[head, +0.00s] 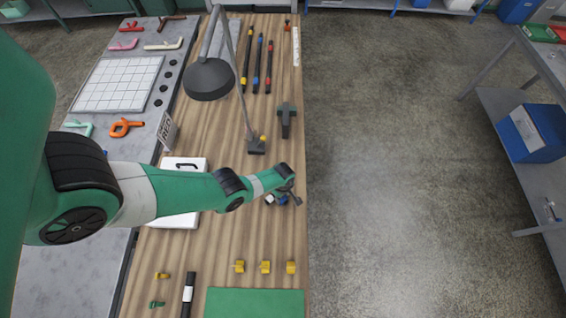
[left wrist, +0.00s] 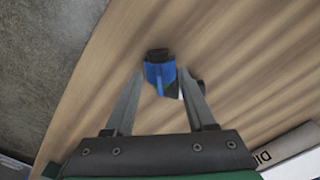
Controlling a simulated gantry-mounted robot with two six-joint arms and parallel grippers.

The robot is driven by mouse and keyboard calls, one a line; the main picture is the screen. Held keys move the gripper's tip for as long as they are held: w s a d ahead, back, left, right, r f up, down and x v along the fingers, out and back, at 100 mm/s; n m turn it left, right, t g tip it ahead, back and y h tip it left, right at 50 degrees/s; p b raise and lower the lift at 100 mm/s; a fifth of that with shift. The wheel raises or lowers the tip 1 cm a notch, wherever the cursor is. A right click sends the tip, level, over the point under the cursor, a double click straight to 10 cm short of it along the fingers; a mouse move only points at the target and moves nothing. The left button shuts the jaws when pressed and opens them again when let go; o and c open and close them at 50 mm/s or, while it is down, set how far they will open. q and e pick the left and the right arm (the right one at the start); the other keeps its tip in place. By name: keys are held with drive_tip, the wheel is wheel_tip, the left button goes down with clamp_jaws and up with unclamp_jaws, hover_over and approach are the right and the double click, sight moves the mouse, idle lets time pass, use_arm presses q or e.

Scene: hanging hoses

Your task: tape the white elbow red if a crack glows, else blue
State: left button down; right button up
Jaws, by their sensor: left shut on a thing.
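My left gripper (head: 284,195) is low over the wooden bench, right of its middle, pointing down. In the left wrist view its fingers (left wrist: 161,82) stand apart around a small blue piece with black ends (left wrist: 158,73), and the grip is shut on it. A small white bit shows beside the blue piece, and a dark round part lies to its right. In the head view the same blue piece (head: 282,201) is partly hidden by the gripper. I cannot tell whether the white bit is the white elbow, and I see no glow. My right gripper is not in view.
Several black hoses with coloured ends lie at the back. Yellow clips (head: 265,267) and a green mat (head: 255,302) lie at the front. The floor at right is clear.

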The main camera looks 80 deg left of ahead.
use_arm(q)
drive_tip(key=shift+c, duration=0.8)
unclamp_jaws()
wheel_tip(320, 180, up, 12)
drive_tip(key=p, duration=1.1)
drive_tip(key=shift+f+p, duration=0.2)
drive_tip(key=shift+p, duration=0.15)
